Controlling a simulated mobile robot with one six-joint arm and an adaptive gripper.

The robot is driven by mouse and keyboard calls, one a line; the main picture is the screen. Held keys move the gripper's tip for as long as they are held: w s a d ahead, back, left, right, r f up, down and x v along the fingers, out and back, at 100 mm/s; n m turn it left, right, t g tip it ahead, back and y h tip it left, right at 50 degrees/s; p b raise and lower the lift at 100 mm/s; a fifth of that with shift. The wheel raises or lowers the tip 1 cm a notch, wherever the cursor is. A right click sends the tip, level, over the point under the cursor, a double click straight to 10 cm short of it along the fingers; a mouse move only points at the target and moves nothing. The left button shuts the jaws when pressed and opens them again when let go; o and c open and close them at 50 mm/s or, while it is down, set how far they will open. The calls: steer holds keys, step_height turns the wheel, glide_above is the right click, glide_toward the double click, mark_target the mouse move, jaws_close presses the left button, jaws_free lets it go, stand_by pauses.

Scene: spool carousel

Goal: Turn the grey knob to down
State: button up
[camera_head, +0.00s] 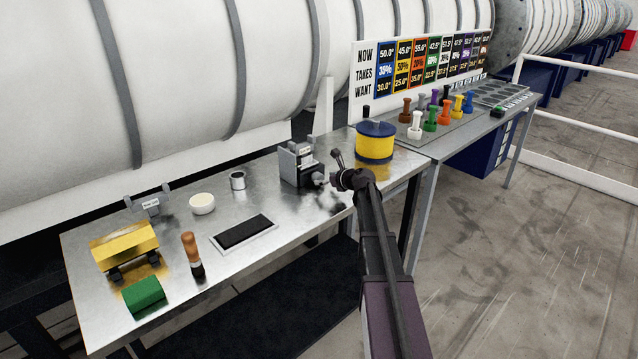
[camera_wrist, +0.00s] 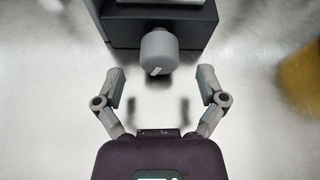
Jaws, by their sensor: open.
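The grey knob (camera_wrist: 159,52) sticks out from the front of a dark grey box in the wrist view. A short white mark on its lower face runs at a slant. In the head view the knob (camera_head: 319,178) shows small on the front right of the grey device (camera_head: 299,165) on the metal table. My gripper (camera_wrist: 161,78) is open and empty, with one finger to each side of the knob and a little short of it. The fingers do not touch the knob. In the head view my gripper (camera_head: 338,170) is partly hidden by my arm.
A yellow and blue drum (camera_head: 375,147) stands right of the device. A metal cup (camera_head: 238,180), white bowl (camera_head: 202,204), dark pad (camera_head: 244,233), brush (camera_head: 192,256), yellow block (camera_head: 125,246) and green block (camera_head: 144,295) lie left. Several coloured spools stand on the farther table (camera_head: 440,145).

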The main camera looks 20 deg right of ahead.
mark_target(321, 178)
steer(key=shift+b+x, duration=0.5)
steer(key=shift+x, duration=1.2)
steer(key=c, duration=1.1)
